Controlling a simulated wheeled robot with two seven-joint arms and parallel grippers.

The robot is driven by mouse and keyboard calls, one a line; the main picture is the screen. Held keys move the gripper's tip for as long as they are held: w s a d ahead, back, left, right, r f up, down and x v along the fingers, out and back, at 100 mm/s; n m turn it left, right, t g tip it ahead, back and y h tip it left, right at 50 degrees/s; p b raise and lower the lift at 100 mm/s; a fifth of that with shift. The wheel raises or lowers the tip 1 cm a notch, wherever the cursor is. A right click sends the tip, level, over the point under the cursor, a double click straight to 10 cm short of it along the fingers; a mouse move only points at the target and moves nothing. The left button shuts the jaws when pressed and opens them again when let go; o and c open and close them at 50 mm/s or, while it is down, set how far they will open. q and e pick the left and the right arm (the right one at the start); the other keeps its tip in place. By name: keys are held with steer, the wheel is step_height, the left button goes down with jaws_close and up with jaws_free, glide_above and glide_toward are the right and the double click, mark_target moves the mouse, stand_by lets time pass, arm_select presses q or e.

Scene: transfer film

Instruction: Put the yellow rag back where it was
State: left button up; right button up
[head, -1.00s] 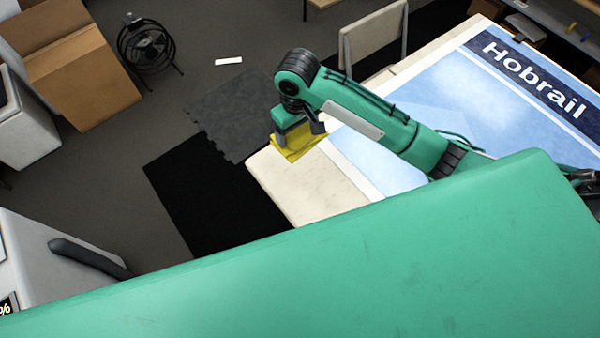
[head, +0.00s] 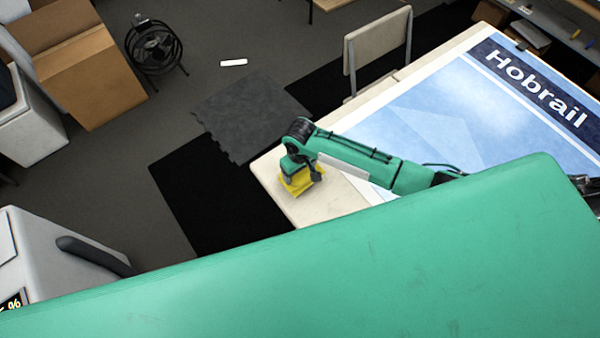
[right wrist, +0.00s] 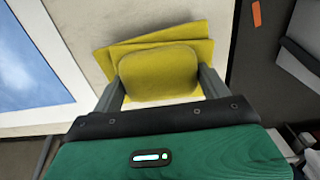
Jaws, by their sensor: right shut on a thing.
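The yellow rag (head: 301,183) is at the left end of the cream table (head: 340,196), under my right gripper (head: 298,174). In the right wrist view, the rag (right wrist: 163,62) looks folded, with a raised part between the two fingers of my right gripper (right wrist: 160,88). The fingers are shut on that part. The rag's flat layers spread out past the fingertips over the cream surface; whether they touch it I cannot tell. My left gripper is not in view.
A blue and white Hobrail poster (head: 470,110) covers much of the table. A chair (head: 377,48) stands at the far side. Dark mats (head: 215,190) lie on the floor left of the table. A box (head: 85,65) and a fan (head: 153,47) stand farther off.

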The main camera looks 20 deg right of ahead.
steer(key=shift+f, duration=1.15)
steer(key=shift+f, duration=0.1)
steer(key=shift+f, duration=0.1)
steer(key=o, duration=0.9)
step_height(320, 180, up, 12)
steer(key=shift+r+b, duration=0.2)
steer(key=shift+b, duration=0.5)
steer(key=shift+a, duration=0.15)
